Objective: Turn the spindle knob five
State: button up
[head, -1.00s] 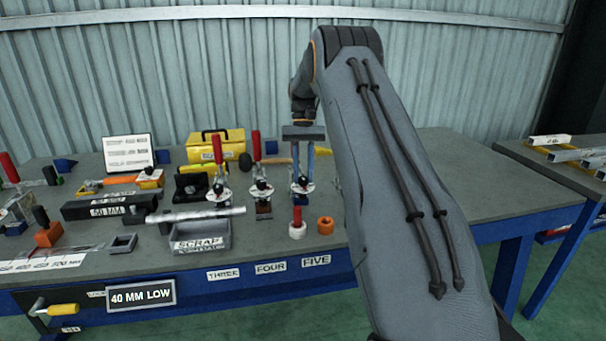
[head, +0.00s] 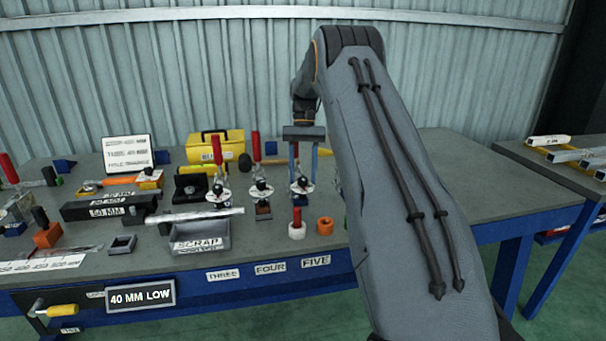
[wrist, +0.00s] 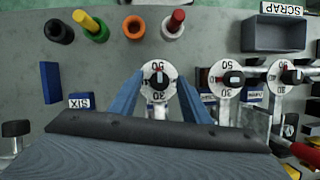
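The spindle knob five is a black knob on a white numbered dial (head: 301,187), above the FIVE label (head: 316,261). In the wrist view its dial (wrist: 157,77) lies between the fingertips, with a red mark on the black knob. My gripper (head: 303,172) points down over it. Its two blue fingers also show in the wrist view (wrist: 157,88), apart on either side of the dial, with a gap to the knob. The gripper is open and holds nothing. The exact fingertip height against the knob is hard to tell.
Neighbouring dials four (head: 261,189) and three (head: 218,193) stand to the left, with upright red handles. A white ring with a red peg (head: 297,229) and an orange ring (head: 325,226) sit in front. A scrap tray (head: 201,238) is front left.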

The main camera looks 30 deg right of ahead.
jog(key=b+v, duration=0.1)
jog(key=v, duration=0.6)
jog(key=shift+r+b, duration=0.35)
jog(key=shift+b, duration=0.05)
jog(key=shift+w, duration=0.15)
